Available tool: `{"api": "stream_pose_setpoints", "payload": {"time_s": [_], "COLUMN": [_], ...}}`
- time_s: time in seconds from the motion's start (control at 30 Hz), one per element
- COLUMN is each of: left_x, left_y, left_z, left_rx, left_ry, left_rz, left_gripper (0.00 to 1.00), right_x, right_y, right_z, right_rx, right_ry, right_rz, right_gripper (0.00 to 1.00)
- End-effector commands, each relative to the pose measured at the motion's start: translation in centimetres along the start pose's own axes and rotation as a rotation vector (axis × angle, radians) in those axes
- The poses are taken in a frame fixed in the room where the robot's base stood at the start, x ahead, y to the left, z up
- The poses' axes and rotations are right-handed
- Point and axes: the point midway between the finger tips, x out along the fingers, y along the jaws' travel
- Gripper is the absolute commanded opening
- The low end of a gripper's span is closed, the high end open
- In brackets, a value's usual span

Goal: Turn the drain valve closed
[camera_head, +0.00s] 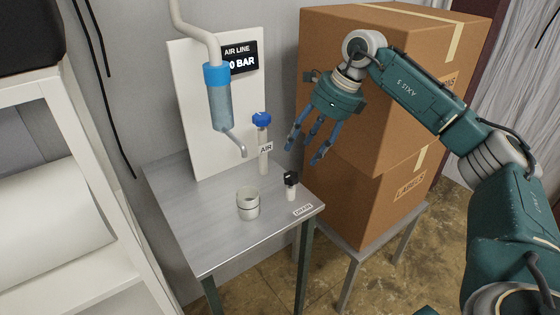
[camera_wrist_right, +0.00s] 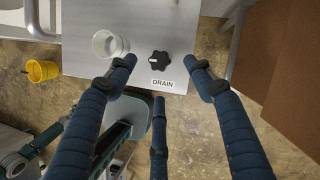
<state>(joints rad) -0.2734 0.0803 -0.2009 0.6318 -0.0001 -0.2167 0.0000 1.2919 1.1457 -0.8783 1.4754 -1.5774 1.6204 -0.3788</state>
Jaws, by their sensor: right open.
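The drain valve is a black lobed knob (camera_head: 291,178) on a short white stem, near the front right corner of the metal table, beside the "DRAIN" label (camera_head: 303,209). In the right wrist view the knob (camera_wrist_right: 159,61) shows from above, with a white mark on one lobe. My right gripper (camera_head: 312,149) is open and empty, above and to the right of the knob, apart from it. In the right wrist view its blue fingers are spread, with the knob beyond them. My left gripper is not in view.
A white cup (camera_head: 248,203) stands left of the knob. Behind it are the blue-topped AIR valve (camera_head: 262,120) and a hanging blue filter bowl with a spout (camera_head: 221,100). Stacked cardboard boxes (camera_head: 352,90) stand at the right. A yellow bucket (camera_wrist_right: 42,70) is on the floor.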

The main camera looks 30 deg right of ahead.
Motion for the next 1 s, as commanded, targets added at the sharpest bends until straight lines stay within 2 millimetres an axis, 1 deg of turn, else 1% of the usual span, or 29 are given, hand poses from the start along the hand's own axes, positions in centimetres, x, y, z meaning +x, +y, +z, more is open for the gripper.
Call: {"api": "stream_pose_setpoints", "payload": {"time_s": [0.03,0.07,0.13,0.17,0.3,0.4,0.47,0.57,0.7,0.8,0.87,1.0], "left_x": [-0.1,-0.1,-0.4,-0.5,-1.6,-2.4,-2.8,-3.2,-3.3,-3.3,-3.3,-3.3], "left_y": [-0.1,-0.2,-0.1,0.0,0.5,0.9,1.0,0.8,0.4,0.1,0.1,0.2], "left_z": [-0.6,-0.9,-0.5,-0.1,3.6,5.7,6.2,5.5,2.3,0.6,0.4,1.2], "left_rx": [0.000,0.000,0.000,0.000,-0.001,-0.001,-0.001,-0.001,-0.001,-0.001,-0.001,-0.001], "left_ry": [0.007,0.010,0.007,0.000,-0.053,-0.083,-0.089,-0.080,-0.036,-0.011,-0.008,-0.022], "left_rz": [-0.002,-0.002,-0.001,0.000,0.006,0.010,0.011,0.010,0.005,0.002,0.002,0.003], "left_gripper": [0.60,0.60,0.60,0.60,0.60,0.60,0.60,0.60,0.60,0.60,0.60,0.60], "right_x": [-0.2,-0.1,0.6,1.1,3.5,5.5,6.6,8.2,9.8,10.3,10.4,10.5], "right_y": [-0.2,-0.3,-0.3,-0.2,-0.2,-0.1,-0.1,-0.1,-0.2,-0.2,-0.2,-0.2], "right_z": [-0.4,-0.5,-0.5,-0.5,-0.5,-0.5,-0.4,-0.4,-0.4,-0.5,-0.5,-0.5], "right_rx": [0.003,0.004,0.004,0.004,0.003,0.003,0.003,0.003,0.004,0.003,0.003,0.003], "right_ry": [0.010,0.013,0.017,0.017,0.016,0.015,0.014,0.014,0.011,0.011,0.010,0.009], "right_rz": [-0.005,-0.006,-0.004,-0.004,-0.002,-0.002,-0.001,-0.002,-0.002,-0.003,-0.003,-0.004], "right_gripper": [0.53,0.53,0.53,0.53,0.53,0.53,0.53,0.53,0.53,0.53,0.53,0.53]}}
